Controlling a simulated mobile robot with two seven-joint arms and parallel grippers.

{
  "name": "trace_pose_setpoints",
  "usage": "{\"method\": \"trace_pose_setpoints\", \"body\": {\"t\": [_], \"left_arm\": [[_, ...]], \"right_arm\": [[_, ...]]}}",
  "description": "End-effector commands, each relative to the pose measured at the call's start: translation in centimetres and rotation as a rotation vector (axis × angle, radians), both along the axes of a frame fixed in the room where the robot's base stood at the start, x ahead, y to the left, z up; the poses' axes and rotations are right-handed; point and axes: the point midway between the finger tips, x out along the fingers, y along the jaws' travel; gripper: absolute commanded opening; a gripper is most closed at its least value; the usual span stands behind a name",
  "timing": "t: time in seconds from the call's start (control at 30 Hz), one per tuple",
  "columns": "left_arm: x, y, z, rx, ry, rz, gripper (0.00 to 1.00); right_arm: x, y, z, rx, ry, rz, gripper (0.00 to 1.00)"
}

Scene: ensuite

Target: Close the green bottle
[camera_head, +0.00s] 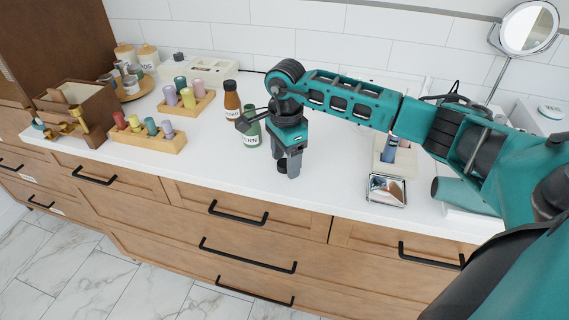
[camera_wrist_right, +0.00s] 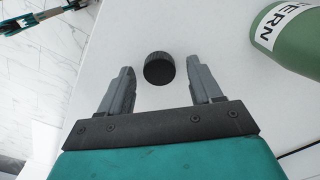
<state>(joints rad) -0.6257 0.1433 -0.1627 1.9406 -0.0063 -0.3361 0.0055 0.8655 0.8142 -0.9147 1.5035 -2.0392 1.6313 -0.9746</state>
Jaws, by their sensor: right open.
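The green bottle (camera_head: 251,136) stands upright on the white counter, to the left of my right gripper (camera_head: 288,168). In the right wrist view the bottle's green side and white label (camera_wrist_right: 288,22) fill the upper right corner. A round black ribbed cap (camera_wrist_right: 159,69) lies on the counter between the spread fingers of my right gripper (camera_wrist_right: 161,73), with a gap on each side. The right gripper is open, pointing down near the counter's front edge.
A brown bottle (camera_head: 232,101) stands just behind the green one. Wooden racks with coloured pegs (camera_head: 148,139) stand farther left. A small silver-framed tray (camera_head: 386,190) lies to the right. Bare counter (camera_head: 225,166) surrounds the gripper, and the front edge is close.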

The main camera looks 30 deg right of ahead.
Motion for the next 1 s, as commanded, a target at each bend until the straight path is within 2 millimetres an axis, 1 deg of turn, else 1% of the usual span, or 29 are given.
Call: {"method": "trace_pose_setpoints", "body": {"t": [0.17,0.2,0.7,0.8,1.0], "left_arm": [[0.0,0.0,0.0,0.0,0.0,0.0,0.43],[0.01,0.0,-0.01,0.0,0.0,0.0,0.43],[0.02,-0.01,0.01,0.0,0.0,0.0,0.43],[0.02,-0.01,0.01,0.0,0.0,0.0,0.43],[0.02,-0.02,0.02,0.0,-0.001,0.0,0.43]], "right_arm": [[0.0,0.01,0.04,0.0,0.0,0.0,0.64],[0.0,0.01,0.04,0.0,0.0,0.0,0.62],[0.0,0.0,0.06,0.0,0.0,0.0,0.14],[0.0,0.0,0.07,0.0,0.0,0.0,0.07],[0.0,0.0,0.09,0.0,0.0,0.0,0.06]]}}
